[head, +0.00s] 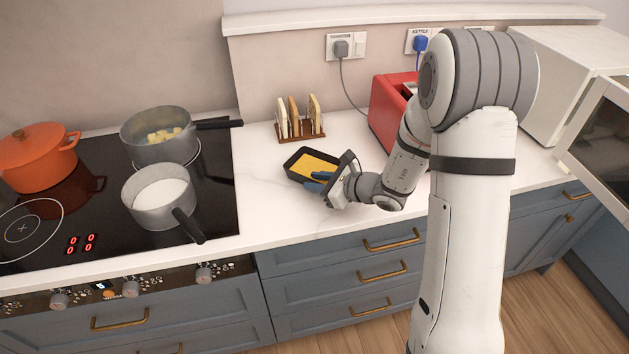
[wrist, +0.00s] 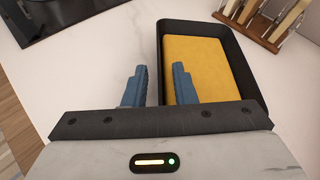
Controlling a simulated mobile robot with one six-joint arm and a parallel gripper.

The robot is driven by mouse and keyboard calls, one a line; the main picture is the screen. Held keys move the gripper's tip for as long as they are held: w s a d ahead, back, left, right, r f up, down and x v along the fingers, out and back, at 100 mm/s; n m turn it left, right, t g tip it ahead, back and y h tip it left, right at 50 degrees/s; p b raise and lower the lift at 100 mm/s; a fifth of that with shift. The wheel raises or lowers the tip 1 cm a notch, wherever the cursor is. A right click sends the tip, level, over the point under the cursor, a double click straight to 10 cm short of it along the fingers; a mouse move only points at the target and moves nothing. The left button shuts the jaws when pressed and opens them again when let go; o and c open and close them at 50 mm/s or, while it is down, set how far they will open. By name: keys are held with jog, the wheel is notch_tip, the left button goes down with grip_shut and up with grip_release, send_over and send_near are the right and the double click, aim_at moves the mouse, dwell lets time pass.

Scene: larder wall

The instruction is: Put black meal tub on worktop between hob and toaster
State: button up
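The black meal tub (head: 299,154) is a shallow rectangular tray with yellow contents. It appears to rest flat on the white worktop (head: 265,215), between the black hob (head: 218,185) and the red toaster (head: 385,120). My gripper (head: 319,180) is at the tub's near right side. In the wrist view the blue fingers of my gripper (wrist: 160,84) are apart, on either side of one wall of the tub (wrist: 248,75). One finger is over the yellow contents and one is outside. Gaps show between the fingers and that wall. My gripper partly hides the tub's near side.
A toast rack (head: 300,120) with slices stands behind the tub. Two grey pans (head: 160,195) and an orange pot (head: 38,155) stand on the hob. One pan handle points toward the worktop. A white microwave (head: 560,85) with its door open is at right. Worktop left of the tub is clear.

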jog(key=v, duration=1.1)
jog(key=shift+b, duration=0.4)
jog(key=s+a+r+n+g+h, duration=0.1)
jog(key=s+r+n+g, duration=0.15)
jog(key=s+n, duration=0.35)
jog(key=s+a+r+n+g+h, duration=0.2)
jog(key=s+n+g, duration=0.1)
jog(key=s+n, duration=0.25)
jog(key=s+d+r+n+h, duration=0.3)
jog(key=s+d+n+h, duration=0.5)
jog(key=d+n, duration=0.3)
jog(key=shift+s+r+t, duration=0.35)
jog(key=shift+s+t, duration=0.1)
jog(key=shift+s, duration=0.05)
